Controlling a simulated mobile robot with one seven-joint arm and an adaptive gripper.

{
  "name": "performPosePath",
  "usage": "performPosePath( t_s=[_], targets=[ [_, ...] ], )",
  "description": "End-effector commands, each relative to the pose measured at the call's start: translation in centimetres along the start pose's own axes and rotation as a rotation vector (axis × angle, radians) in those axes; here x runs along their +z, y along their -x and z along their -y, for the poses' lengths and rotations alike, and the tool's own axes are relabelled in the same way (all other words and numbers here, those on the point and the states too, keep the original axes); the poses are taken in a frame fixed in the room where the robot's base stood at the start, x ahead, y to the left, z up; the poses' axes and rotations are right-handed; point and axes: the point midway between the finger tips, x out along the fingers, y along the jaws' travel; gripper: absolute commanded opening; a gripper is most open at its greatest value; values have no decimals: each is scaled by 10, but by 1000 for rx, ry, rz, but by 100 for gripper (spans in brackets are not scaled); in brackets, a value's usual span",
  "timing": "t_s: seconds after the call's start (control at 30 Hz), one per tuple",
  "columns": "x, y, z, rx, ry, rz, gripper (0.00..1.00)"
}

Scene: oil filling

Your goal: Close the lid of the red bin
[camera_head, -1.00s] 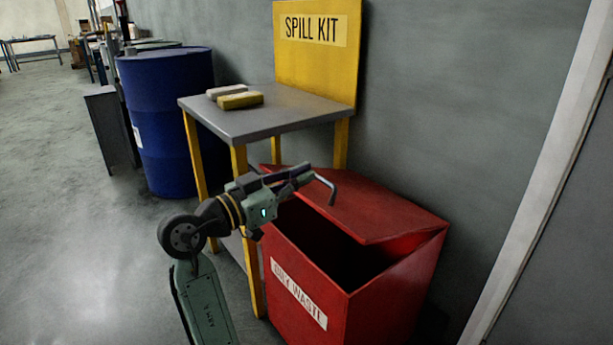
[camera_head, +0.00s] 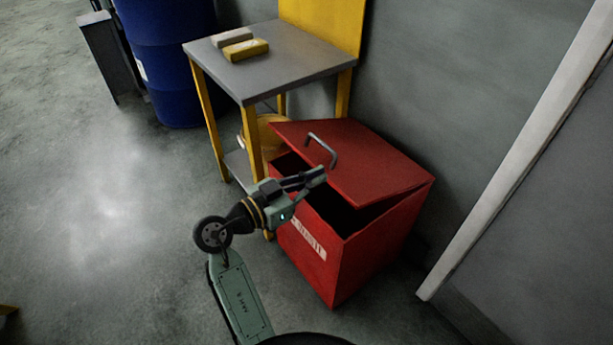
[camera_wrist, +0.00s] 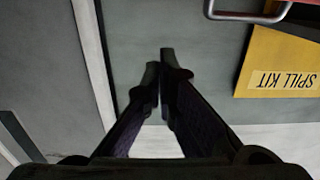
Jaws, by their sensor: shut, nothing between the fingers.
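The red bin (camera_head: 365,255) stands on the floor in the head view, with a white label on its front. Its red lid (camera_head: 375,170) is partly raised, sloping, with a dark gap below its edge. A grey bar handle (camera_head: 332,150) is on the lid; a grey bar like it shows at the top right of the wrist view (camera_wrist: 247,16). My gripper (camera_head: 322,173) is shut and empty. In the head view its tips overlap the bin's opening, just below the handle; contact is unclear. Its fingers meet in the wrist view (camera_wrist: 160,58).
A grey-topped table (camera_head: 290,65) with yellow legs stands behind and left of the bin, holding two small blocks. A blue drum (camera_head: 175,70) is farther left. A wall and pale post (camera_head: 515,165) bound the right. The floor at left is open.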

Motion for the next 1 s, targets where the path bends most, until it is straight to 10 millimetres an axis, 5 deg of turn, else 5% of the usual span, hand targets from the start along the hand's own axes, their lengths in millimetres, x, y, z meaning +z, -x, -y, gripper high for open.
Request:
performPosePath(
  t_s=[0.3,0.6,1.0],
  targets=[
    [-1,-65,0,0,3,2,0],
    [34,-50,0,-1,1,1,0],
    [38,-49,0,-1,-1,1,0]
  ],
)
